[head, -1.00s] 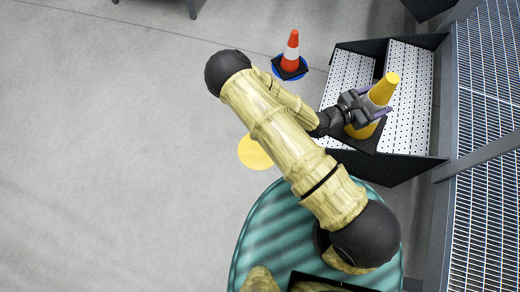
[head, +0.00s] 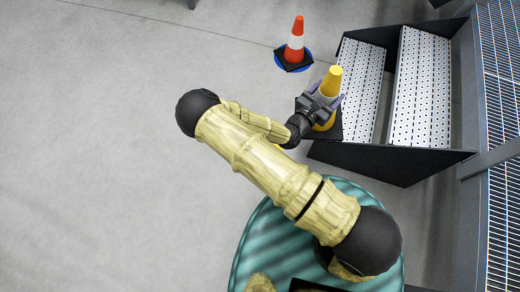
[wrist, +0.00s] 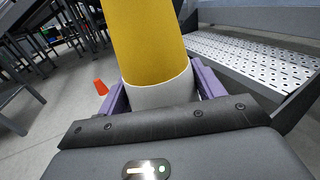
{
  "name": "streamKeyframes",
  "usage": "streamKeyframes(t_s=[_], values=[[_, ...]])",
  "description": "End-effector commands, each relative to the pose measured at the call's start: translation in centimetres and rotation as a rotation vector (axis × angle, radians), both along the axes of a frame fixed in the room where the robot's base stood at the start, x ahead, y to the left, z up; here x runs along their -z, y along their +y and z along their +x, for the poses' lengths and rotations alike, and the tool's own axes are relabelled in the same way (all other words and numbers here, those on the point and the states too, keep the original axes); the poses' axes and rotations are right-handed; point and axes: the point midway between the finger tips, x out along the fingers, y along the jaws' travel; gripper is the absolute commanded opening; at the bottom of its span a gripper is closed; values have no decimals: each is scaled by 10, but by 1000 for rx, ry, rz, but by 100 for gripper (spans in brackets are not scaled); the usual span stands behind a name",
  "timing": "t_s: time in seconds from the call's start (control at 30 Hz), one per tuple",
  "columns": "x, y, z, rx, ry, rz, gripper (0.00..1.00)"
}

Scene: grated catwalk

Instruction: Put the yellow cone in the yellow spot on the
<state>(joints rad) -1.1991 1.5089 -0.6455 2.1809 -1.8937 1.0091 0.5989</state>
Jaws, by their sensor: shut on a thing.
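My gripper (head: 322,100) is shut on the yellow cone (head: 332,78), around its pale band. The cone is upright, with a dark square base, and shows left of the metal steps in the head view. In the wrist view the yellow cone (wrist: 145,40) stands between the purple fingers (wrist: 161,90). I cannot tell how high the cone's base is above the floor.
An orange and white cone (head: 295,48) stands on a blue spot (head: 279,63) beyond my gripper. Perforated metal steps (head: 420,85) with dark sides are at the right, next to a grated walkway (head: 505,100). The grey floor (head: 90,150) at the left is clear.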

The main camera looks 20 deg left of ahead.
Motion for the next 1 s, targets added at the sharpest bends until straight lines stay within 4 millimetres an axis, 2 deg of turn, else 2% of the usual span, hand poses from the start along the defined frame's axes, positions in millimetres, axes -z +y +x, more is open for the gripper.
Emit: streamKeyframes(t_s=[0.03,0.2,0.8,1.0], values=[[19,11,1,-31,-4,0,6],[55,43,0,-119,-2,1,6],[172,149,-20,-412,-1,11,6],[203,178,-30,-496,-1,15,6]])
